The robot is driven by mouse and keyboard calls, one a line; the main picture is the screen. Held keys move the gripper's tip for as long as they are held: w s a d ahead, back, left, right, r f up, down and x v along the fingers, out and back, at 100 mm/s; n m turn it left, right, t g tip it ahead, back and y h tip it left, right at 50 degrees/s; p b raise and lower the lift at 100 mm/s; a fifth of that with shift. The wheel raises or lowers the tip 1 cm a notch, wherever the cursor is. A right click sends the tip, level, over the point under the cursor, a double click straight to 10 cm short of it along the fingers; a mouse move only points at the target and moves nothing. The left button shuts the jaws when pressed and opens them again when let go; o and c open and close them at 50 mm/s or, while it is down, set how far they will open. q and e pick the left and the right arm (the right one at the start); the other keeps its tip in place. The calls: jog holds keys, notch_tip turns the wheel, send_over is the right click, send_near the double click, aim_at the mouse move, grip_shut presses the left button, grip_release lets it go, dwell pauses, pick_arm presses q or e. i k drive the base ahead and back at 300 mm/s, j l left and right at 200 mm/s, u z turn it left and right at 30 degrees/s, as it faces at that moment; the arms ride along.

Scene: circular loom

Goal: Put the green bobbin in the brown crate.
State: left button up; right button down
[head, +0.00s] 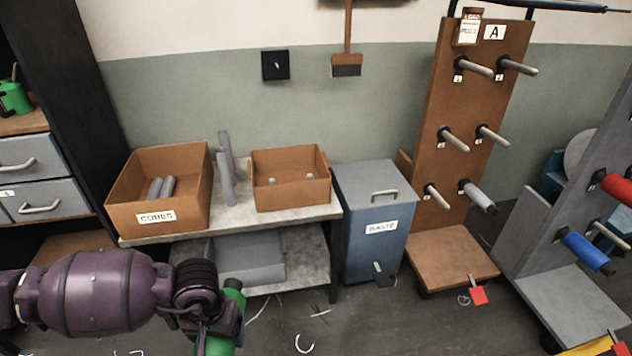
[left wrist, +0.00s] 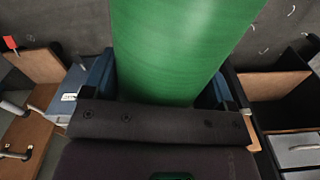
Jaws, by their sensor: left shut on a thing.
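My left gripper (head: 226,318) is at the bottom of the head view, in front of the bench. It is shut on the green bobbin (head: 214,346), whose green ends show on both sides of the gripper. In the left wrist view the bobbin (left wrist: 180,50) fills the top middle, between the two blue fingers (left wrist: 162,88). My right gripper is not in view.
Upright grey tubes (head: 226,175) stand between the two boxes on the bench (head: 240,214). A blue-grey WASTE bin (head: 372,240) stands right of the bench. Further right are a brown peg rack (head: 455,140) marked A and a grey rack (head: 560,225) with colored bobbins. Scraps lie on the floor.

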aim_at(287, 180)
jog(key=i+j+z, duration=0.25)
jog(key=z, duration=0.15)
jog(key=i+j+z, duration=0.15)
jog(key=j+z, duration=0.25)
jog(key=i+j+z, duration=0.1)
jog(key=j+z, duration=0.5)
jog(key=j, duration=0.25)
jog(key=i+j+z, duration=0.15)
jog(key=j, duration=0.2)
jog(key=i+j, duration=0.35)
jog(key=j, duration=0.25)
jog(key=z, duration=0.05)
